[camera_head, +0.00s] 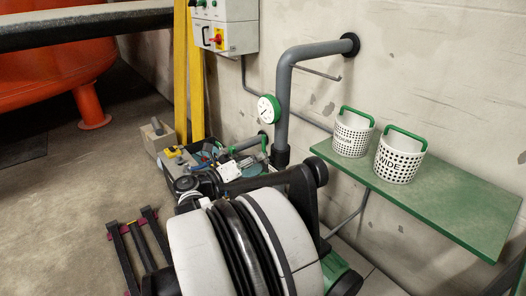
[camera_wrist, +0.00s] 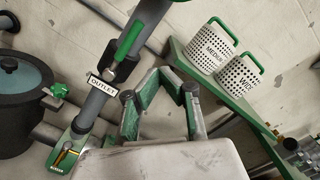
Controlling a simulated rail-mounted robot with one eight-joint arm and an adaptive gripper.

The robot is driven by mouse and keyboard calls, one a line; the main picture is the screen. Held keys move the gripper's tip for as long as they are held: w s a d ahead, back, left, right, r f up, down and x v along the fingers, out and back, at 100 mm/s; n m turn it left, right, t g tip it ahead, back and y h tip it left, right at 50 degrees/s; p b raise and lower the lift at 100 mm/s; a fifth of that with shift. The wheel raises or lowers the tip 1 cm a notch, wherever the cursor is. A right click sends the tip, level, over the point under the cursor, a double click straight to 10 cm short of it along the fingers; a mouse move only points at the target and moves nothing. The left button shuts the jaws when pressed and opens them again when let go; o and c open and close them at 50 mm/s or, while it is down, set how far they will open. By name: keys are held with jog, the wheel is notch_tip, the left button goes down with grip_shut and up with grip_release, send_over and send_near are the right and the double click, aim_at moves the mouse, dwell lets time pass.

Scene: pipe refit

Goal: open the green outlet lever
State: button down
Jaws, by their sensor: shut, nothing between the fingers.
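The green outlet lever (camera_wrist: 129,40) shows in the wrist view at upper left, lying roughly along a grey pipe. A white OUTLET label (camera_wrist: 103,87) sits just below it on the pipe. My gripper (camera_wrist: 166,76) is in the middle of the wrist view, its grey-green fingers folded together with nothing between them. The fingertips are to the lower right of the lever and look apart from it. In the head view my arm covers much of the area around the gripper, and I cannot tell the lever clearly there.
A green shelf (camera_head: 440,205) on the right wall holds two white baskets with green handles (camera_head: 352,132) (camera_head: 400,155). A grey pipe with a gauge (camera_head: 269,109) rises by the wall.

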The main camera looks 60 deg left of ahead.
jog(key=s+p, duration=0.1)
jog(key=s, duration=0.5)
jog(key=shift+d, duration=0.45)
jog(key=shift+s, duration=0.1)
